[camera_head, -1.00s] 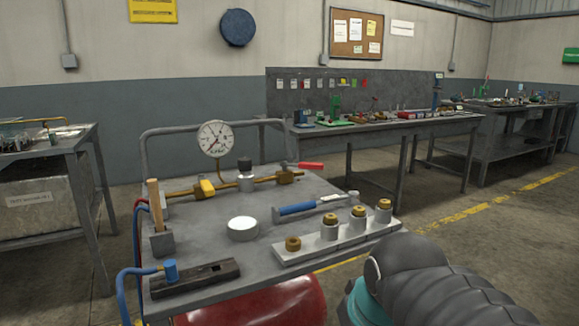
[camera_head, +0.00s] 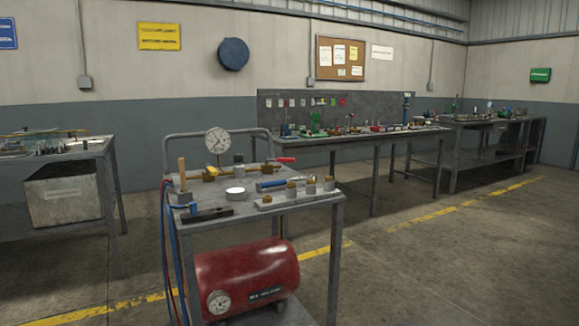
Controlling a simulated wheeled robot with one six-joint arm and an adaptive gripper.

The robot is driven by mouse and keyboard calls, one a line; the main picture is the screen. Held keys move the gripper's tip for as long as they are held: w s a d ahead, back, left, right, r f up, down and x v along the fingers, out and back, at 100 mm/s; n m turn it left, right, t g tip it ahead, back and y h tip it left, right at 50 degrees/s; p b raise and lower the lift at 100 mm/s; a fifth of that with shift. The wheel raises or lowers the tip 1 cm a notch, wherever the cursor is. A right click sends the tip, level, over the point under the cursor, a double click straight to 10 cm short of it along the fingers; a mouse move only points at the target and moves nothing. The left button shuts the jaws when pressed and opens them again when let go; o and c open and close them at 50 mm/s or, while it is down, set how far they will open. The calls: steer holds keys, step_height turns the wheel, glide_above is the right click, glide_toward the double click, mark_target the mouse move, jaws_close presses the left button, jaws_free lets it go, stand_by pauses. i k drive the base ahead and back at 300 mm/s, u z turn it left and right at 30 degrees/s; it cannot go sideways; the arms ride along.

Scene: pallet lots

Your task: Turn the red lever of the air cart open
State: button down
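The air cart (camera_head: 262,217) stands ahead, a little left of the middle, with a grey top and a red tank (camera_head: 247,275) on its lower shelf. The red lever (camera_head: 286,160) sits at the right end of the brass pipe (camera_head: 228,172) along the back of the cart top. It points right, roughly in line with the pipe. A round white gauge (camera_head: 218,141) stands above the pipe. My gripper is not in view.
On the cart top are a white round piece (camera_head: 235,194), a blue-handled tool (camera_head: 272,184), a dark bar (camera_head: 207,215) and a block with several brass-topped fittings (camera_head: 296,196). Benches stand behind (camera_head: 350,140) and left (camera_head: 95,150). The floor at right (camera_head: 450,260) is clear.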

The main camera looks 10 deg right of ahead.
mark_target(279, 159)
steer(key=z, duration=0.7)
steer(key=i, duration=1.1)
steer(key=u, duration=0.15)
